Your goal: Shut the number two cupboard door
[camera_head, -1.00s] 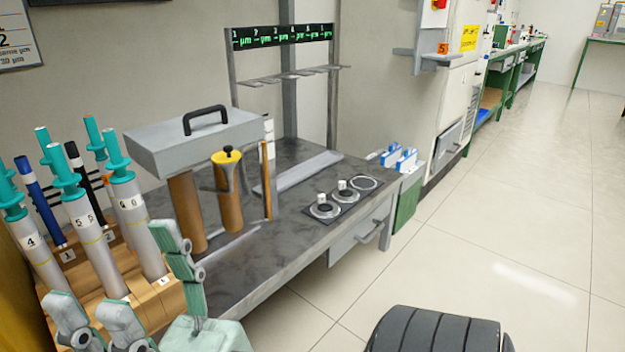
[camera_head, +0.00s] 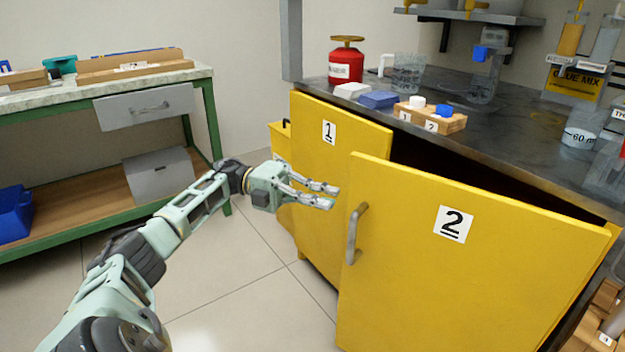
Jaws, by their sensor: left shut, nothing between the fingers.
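The yellow number two cupboard door (camera_head: 455,275) stands ajar in the head view, with a dark gap along its top edge below the worktop. Its grey bar handle (camera_head: 353,233) is near the door's left edge. The yellow number one door (camera_head: 328,165) is to its left, also standing out from the cupboard at its right side. My left gripper (camera_head: 333,197) is shut and empty, in front of the number one door and left of the number two door's handle. I cannot tell whether it touches a door. My right gripper is out of view.
The dark worktop (camera_head: 525,150) above holds a red can (camera_head: 346,66), a glass beaker (camera_head: 408,73) and a wooden block (camera_head: 430,117). A green-framed bench (camera_head: 212,130) stands at the left. Tiled floor (camera_head: 250,270) is clear between them.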

